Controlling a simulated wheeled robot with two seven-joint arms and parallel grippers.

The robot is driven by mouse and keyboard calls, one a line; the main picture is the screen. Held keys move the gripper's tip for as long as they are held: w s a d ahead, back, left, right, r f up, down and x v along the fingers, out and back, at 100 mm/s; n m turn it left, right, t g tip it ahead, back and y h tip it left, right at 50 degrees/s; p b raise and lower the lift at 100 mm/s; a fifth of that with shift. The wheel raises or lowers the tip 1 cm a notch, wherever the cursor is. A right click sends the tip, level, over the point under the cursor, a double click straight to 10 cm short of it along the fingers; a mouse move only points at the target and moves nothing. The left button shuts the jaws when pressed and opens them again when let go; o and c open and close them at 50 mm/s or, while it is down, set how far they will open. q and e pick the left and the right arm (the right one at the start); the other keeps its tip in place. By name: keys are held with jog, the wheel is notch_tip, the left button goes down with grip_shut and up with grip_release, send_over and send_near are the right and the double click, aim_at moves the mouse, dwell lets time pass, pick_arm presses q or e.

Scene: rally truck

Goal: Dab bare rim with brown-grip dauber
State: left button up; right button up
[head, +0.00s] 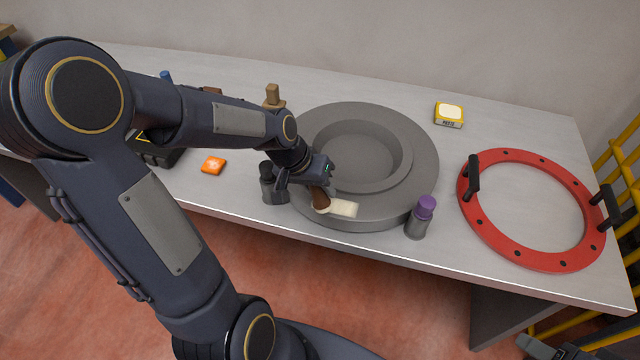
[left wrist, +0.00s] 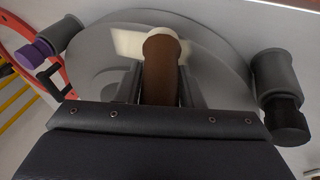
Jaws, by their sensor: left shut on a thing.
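The brown-grip dauber (head: 320,199) is in my left gripper (head: 318,189), which is shut on its brown handle. Its pale head (head: 343,208) lies over the front of the grey round rim (head: 415,160); I cannot tell whether it touches. The left wrist view shows the brown handle (left wrist: 161,75) between the fingers (left wrist: 162,88), with the pale head partly hidden behind it. The rim shows as a grey surface (left wrist: 215,50) beyond the gripper there.
A purple-capped grey bottle (head: 420,218) stands right of the rim's front, and a black-capped one (head: 271,185) at its left. A red ring with black handles (head: 512,250) lies at right. A yellow tin (head: 449,114), an orange item (head: 213,165) and a wooden block (head: 272,96) stand around.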

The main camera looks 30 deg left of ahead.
pick_arm(q)
jog(key=shift+s+d, duration=0.1)
jog(key=shift+s, duration=0.4)
jog(key=shift+w, duration=0.15)
jog(key=shift+w+f, duration=0.1)
jog(key=shift+w, duration=0.7)
jog(key=shift+r+p, duration=0.5)
jog(key=shift+r, duration=0.3)
